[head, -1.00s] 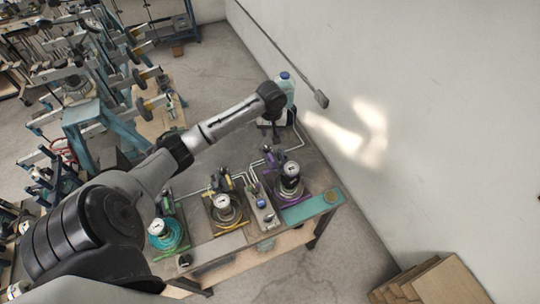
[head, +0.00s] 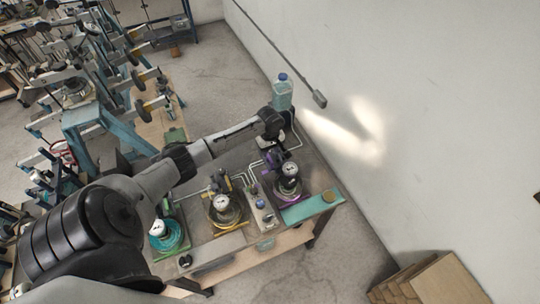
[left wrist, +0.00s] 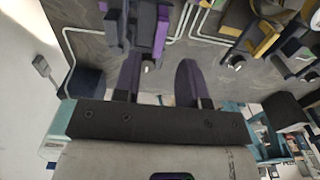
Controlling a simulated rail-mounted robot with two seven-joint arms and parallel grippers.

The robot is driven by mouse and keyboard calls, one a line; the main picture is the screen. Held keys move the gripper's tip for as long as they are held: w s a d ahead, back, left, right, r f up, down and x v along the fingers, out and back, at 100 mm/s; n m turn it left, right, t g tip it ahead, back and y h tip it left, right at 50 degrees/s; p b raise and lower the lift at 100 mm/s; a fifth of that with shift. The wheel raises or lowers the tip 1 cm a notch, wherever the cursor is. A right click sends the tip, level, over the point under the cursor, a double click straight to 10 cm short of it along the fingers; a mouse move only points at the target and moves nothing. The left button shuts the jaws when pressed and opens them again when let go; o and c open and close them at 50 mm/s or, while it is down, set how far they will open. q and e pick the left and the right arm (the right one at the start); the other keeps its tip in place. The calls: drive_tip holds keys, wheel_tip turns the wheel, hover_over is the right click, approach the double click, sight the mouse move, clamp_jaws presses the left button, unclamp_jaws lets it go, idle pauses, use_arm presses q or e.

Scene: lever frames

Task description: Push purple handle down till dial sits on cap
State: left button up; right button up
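The purple-marked station stands at the right of the bench in the head view, with a white-faced dial (head: 290,169) upright over its round base. Its purple handle (head: 272,158) is just behind and left of the dial. Purple parts of it also show at the top of the left wrist view (left wrist: 164,22). My left gripper (left wrist: 158,65) has its two dark fingers apart, with nothing clearly held between them, close to the purple parts. In the head view my left wrist hides most of the gripper. The cap and any gap under the dial are too small to tell. My right gripper is out of view.
Stations with yellow (head: 225,208) and teal (head: 166,234) bases stand to the left on the bench. A small panel with a blue knob (head: 261,204) sits between yellow and purple. A water bottle (head: 283,92) stands at the back, near the wall. Thin pipes run across the bench.

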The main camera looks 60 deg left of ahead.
sight(270, 158)
use_arm(q)
drive_tip(key=shift+f, duration=2.4)
drive_tip(key=shift+c, duration=0.3)
clamp_jaws()
drive_tip(key=shift+f, duration=0.1)
